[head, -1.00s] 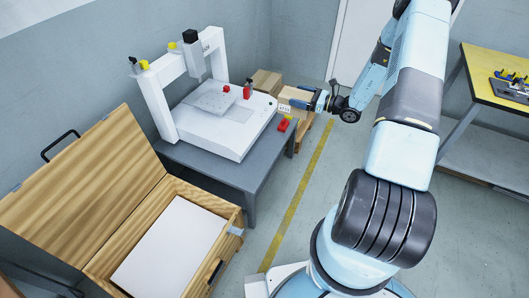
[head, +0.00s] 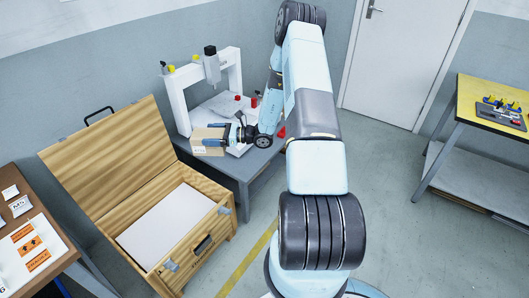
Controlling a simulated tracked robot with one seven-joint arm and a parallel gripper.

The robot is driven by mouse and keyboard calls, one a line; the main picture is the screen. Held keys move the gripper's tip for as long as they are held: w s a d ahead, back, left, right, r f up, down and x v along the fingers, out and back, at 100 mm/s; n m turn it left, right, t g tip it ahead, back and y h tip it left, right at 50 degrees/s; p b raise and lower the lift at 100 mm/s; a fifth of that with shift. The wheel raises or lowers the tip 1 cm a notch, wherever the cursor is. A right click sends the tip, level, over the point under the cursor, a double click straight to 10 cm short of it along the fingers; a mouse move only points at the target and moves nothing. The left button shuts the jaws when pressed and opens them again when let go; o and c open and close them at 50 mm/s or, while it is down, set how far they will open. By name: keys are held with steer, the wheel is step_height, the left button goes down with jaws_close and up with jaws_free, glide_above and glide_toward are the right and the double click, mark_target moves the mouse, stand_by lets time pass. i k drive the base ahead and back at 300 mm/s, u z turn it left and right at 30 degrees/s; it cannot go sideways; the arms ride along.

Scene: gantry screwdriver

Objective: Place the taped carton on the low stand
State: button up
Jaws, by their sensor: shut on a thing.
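A small tan carton (head: 204,136) with a white label low on its side shows in the head view, at the front left of the grey gantry table (head: 242,171). My gripper (head: 222,139) comes from the right and is shut on it. The carton overlaps the table's left corner in the picture; I cannot tell how high it is above the tabletop. Tape on the carton is too small to make out. I cannot pick out a low stand for certain.
A white gantry screwdriver (head: 175,106) stands on the grey table. An open wooden chest (head: 205,243) with a white panel inside is just in front. A brown table (head: 42,222) with labels is at left. A yellow-topped bench (head: 480,113) stands at right. Floor between is clear.

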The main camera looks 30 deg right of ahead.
mark_target(247, 168)
steer(key=u, duration=0.85)
steer(key=k, duration=0.35)
steer(key=u, duration=0.1)
steer(key=i, duration=1.15)
steer(key=z, duration=0.85)
